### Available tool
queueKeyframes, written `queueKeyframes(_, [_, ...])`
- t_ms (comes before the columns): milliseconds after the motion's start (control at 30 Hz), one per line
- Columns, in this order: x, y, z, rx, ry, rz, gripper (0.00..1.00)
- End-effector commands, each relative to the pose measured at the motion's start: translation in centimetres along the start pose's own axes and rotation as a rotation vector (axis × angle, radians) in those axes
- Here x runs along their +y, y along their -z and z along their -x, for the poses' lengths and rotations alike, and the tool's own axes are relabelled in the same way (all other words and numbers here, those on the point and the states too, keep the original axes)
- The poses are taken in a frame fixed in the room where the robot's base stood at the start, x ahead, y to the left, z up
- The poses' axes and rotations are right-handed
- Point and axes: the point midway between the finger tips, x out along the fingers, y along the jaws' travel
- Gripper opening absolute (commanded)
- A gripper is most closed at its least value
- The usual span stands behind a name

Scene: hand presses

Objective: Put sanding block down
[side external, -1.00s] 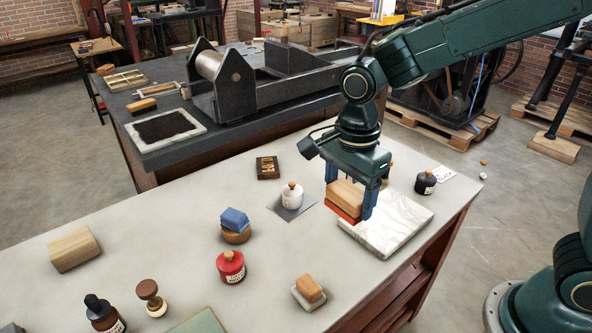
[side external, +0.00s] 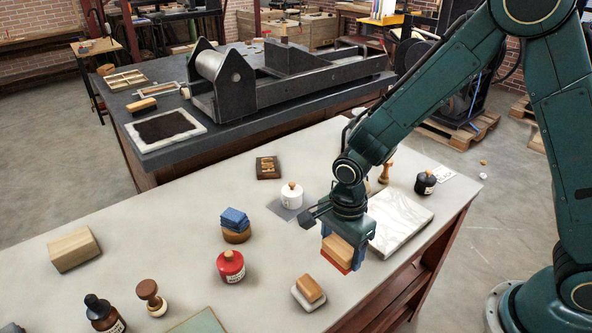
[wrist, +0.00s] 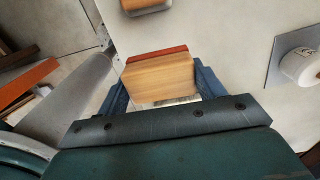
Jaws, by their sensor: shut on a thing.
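The sanding block (side external: 338,250) is a light wooden block with a red-orange layer on its underside. My gripper (side external: 342,254) is shut on it and holds it near the right edge of the pale table, in front of the marble slab. In the wrist view, the sanding block (wrist: 160,80) sits between the two blue fingers of my gripper (wrist: 158,88). It appears to be held above the table; the exact gap beneath it cannot be told.
The white marble slab (side external: 402,222) lies behind my gripper. A wood-topped block on a pale base (side external: 309,291) stands front left, and a red jar (side external: 230,266) farther left. A white jar (side external: 291,196) stands on a grey sheet.

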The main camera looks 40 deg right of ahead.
Motion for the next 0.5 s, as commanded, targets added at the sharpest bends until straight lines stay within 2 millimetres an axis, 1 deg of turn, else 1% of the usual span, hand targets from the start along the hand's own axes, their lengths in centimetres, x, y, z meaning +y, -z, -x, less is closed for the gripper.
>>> queueKeyframes(33, [0.1, 0.0, -0.7, 0.001, -0.004, 0.0, 0.44])
queueKeyframes(167, [0.0, 0.0, -1.6, 0.001, -0.002, 0.0, 0.44])
queueKeyframes(500, [0.0, 0.0, -2.2, 0.0, -0.001, 0.0, 0.44])
